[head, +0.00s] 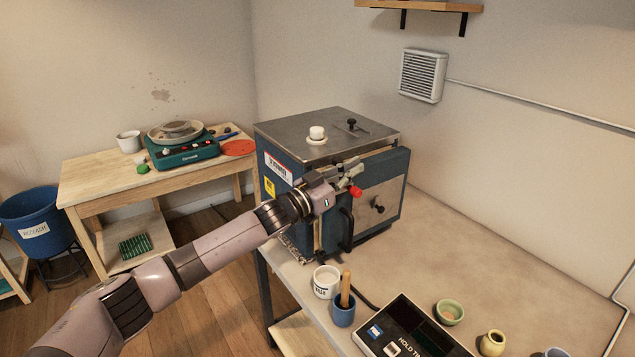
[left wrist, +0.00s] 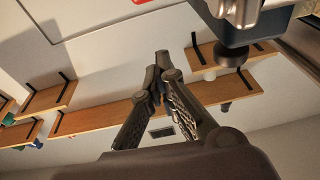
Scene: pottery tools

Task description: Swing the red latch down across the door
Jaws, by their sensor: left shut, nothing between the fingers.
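The kiln (head: 282,195) is a blue box with a steel top, standing on the right-hand table. Its blue door (head: 397,172) has a grey panel and a dark handle. The latch's red end (head: 355,191) shows at the door's upper left edge; the rest of the latch is largely hidden by my gripper. My left gripper (head: 347,172) is at the kiln's front upper corner, close to the red end; I cannot tell if they touch. In the left wrist view its fingers (left wrist: 166,66) are shut with nothing between them. My right gripper is not in view.
A white mug (head: 326,282), a blue cup (head: 343,312) with a wooden tool and a black control box (head: 410,330) stand in front of the kiln. The table right of the kiln is clear. A wooden bench (head: 95,190) stands at the left.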

